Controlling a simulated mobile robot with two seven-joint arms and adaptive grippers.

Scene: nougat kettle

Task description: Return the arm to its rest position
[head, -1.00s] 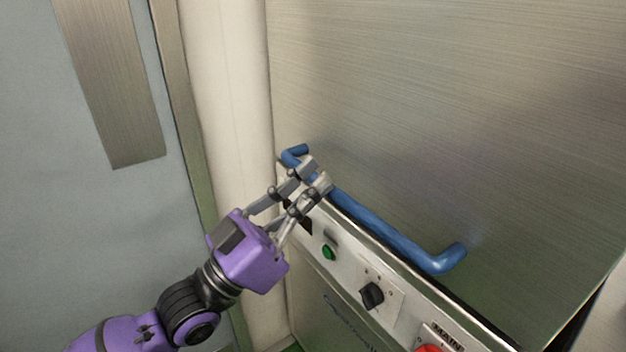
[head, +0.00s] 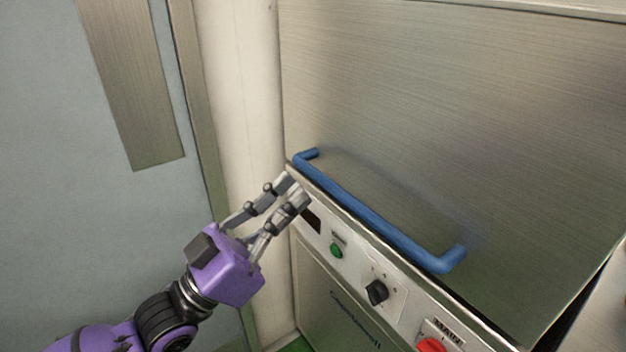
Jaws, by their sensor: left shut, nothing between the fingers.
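My left gripper (head: 295,192), with a purple body and grey fingers, is at the middle left of the head view. Its fingers are shut with nothing between them. The fingertips are near the left end of the blue handle (head: 375,219) and look apart from it. The handle is fixed to a brushed metal panel (head: 450,120) and slants down to the right. My left arm comes in from the lower left. My right gripper is not in view.
Below the handle is a control panel with a green button (head: 336,251), a black knob (head: 376,292) and a red switch (head: 430,345). A pale column (head: 243,100) stands left of the machine. A grey-blue door (head: 50,200) is at the far left, with open room before it.

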